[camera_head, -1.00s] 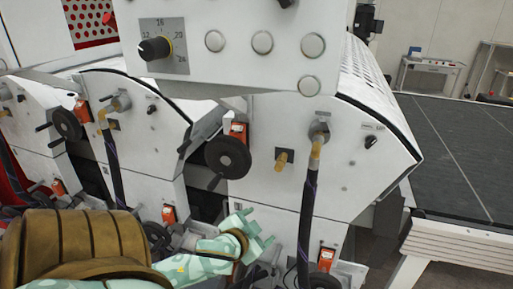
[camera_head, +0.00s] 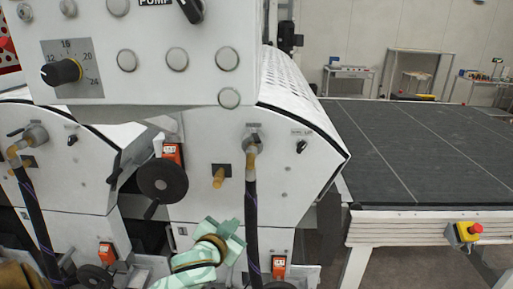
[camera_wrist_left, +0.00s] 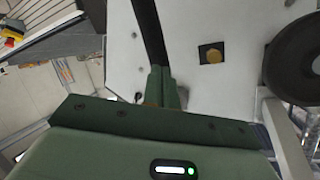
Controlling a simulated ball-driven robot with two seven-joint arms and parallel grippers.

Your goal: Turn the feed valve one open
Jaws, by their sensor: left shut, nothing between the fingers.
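I cannot tell for sure which fitting is feed valve one. A pipe fitting with a yellow-brown lever (camera_head: 251,158) sits on the white machine's end panel, with a black hose hanging below it. A short brass stub on a dark square plate (camera_head: 219,177) is just left of it. The stub also shows in the left wrist view (camera_wrist_left: 213,56). My pale green left gripper (camera_head: 228,236) is shut and empty, below the stub and just left of the hose. In the left wrist view its fingertips (camera_wrist_left: 165,84) are by the hose. My right gripper is not in view.
A black handwheel (camera_head: 162,180) with a handle is left of the stub. A control box (camera_head: 145,60) with knobs and buttons overhangs above. A dark conveyor table (camera_head: 430,150) with a red emergency button (camera_head: 475,229) is at the right. A second hose (camera_head: 35,205) hangs at the left.

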